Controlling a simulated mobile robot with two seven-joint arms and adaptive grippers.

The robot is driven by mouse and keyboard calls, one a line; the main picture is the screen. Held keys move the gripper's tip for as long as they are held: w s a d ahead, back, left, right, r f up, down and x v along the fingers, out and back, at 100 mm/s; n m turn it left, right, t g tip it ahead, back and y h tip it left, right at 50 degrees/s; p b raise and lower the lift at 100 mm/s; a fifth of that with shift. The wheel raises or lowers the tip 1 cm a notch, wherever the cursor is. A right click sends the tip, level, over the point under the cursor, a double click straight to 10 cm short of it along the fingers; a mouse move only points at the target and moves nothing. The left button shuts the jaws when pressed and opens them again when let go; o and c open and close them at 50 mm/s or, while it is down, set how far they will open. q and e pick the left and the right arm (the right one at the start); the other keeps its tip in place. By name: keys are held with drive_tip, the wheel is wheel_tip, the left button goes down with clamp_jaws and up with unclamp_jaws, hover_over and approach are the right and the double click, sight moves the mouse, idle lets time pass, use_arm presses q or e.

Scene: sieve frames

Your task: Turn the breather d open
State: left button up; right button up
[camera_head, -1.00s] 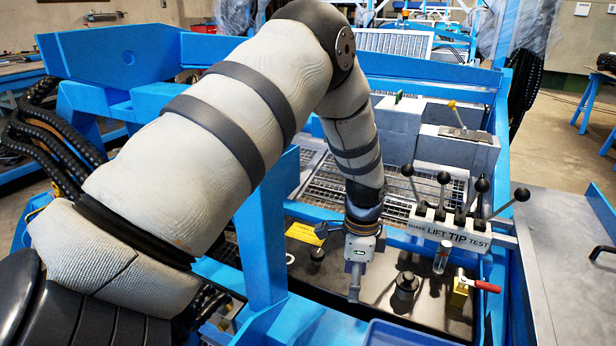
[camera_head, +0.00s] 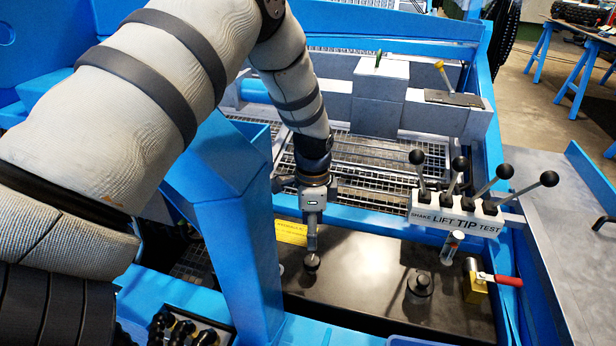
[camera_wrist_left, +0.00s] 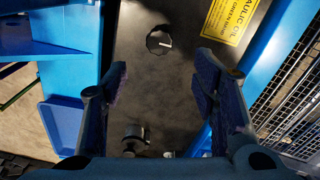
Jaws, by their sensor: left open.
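A small black knob (camera_head: 312,262) stands on the dark tank top (camera_head: 350,290), left of a larger black cap (camera_head: 420,284). No letter d is readable on either. In the left wrist view a round black knob (camera_wrist_left: 158,42) with a white pointer mark shows beyond the fingertips, and a dark fitting (camera_wrist_left: 135,135) shows lower down. My left gripper (camera_head: 312,240) points down, right over the small knob, hiding part of it. In the wrist view its jaws (camera_wrist_left: 160,78) are apart with nothing between the tips. Contact cannot be told. My right gripper is out of view.
A yellow label (camera_head: 291,232) lies left of my gripper. A lever bank (camera_head: 458,212), a clear cylinder (camera_head: 452,247) and a red-handled valve (camera_head: 476,283) stand at the right. A blue post (camera_head: 232,220) rises close to my left arm. The grating (camera_head: 375,180) lies behind.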

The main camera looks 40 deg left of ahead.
sight(312, 261)
use_arm(q)
wheel_tip(312, 261, down, 10)
drive_tip(key=shift+f+b, duration=0.15)
drive_tip(key=shift+b, duration=0.55)
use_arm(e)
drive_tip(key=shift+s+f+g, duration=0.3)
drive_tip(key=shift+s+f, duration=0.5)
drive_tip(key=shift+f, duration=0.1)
use_arm(q)
drive_tip(key=c, duration=1.2)
